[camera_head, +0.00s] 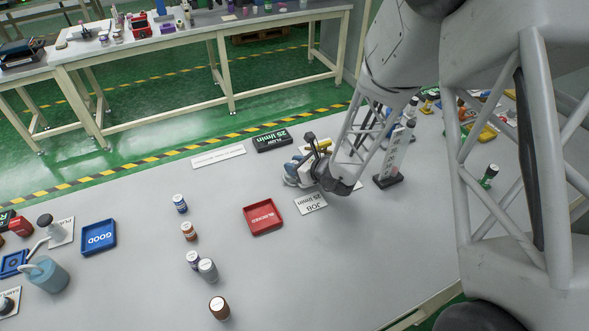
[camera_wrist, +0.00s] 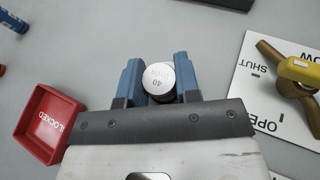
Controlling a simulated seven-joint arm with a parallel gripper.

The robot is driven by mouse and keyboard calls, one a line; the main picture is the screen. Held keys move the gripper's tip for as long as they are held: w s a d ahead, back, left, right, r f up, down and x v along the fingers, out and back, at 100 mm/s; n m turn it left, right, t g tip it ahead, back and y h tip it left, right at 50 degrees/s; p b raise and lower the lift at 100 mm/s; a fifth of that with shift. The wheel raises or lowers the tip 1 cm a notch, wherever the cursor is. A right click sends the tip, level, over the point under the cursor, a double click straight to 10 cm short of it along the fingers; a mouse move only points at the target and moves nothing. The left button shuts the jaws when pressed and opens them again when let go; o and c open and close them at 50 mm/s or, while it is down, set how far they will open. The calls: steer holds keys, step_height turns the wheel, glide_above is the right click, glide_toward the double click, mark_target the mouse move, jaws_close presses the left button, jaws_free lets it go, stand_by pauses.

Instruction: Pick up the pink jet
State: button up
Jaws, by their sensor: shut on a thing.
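My gripper (camera_wrist: 159,85) has its blue fingers shut on a small round piece with a white top (camera_wrist: 159,78) marked "40". The piece sits between the fingertips, seen from above. Its side is dark in shadow, so I cannot tell whether it is pink. In the head view my gripper (camera_head: 297,173) is low over the table, near the white JOB card (camera_head: 311,203). The held piece is hard to make out there. I cannot pick out a pink jet elsewhere with certainty.
The red BLOCKED tray (camera_head: 248,228) is left of my gripper. A valve with a yellow handle (camera_wrist: 299,68) stands on a white plate to the right. A labelled column (camera_head: 396,153) is close by. Several small bottles and the blue GOOD tray (camera_head: 84,251) are farther left.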

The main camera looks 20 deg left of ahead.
steer(key=shift+r, duration=0.25)
steer(key=shift+r, duration=0.85)
steer(key=shift+s+d+r, duration=0.15)
steer(key=shift+s+r, duration=0.05)
steer(key=shift+r, duration=0.55)
steer(key=s+d+r, duration=0.1)
steer(key=s+d, duration=0.7)
steer(key=s, duration=0.4)
steer(key=shift+s+d+r, duration=0.15)
steer(key=shift+s+d, duration=0.2)
steer(key=shift+d, duration=0.05)
